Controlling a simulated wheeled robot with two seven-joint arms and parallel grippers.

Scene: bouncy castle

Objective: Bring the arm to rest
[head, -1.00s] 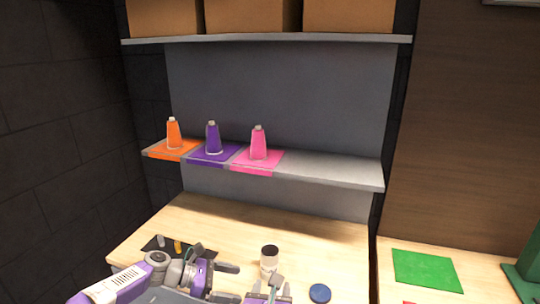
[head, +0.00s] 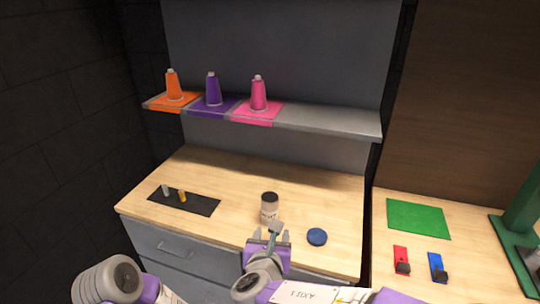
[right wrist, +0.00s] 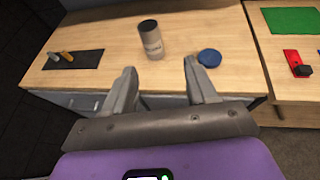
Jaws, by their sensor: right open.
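My right gripper (head: 268,237) is open and empty at the front edge of the wooden worktop, just in front of a jar with a dark lid (head: 269,207). In the right wrist view its two fingers (right wrist: 160,68) are spread apart, with the jar (right wrist: 152,42) standing upright beyond them on the worktop. A round blue lid or disc (head: 317,237) lies to the right of the jar. Of my left arm (head: 112,281), only links show at the lower left; its gripper is outside the view.
A black mat (head: 200,203) with a grey and a yellow small piece lies left on the worktop (head: 235,180). A green mat (head: 418,218) and red (head: 401,258) and blue (head: 436,264) items occupy the right table.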

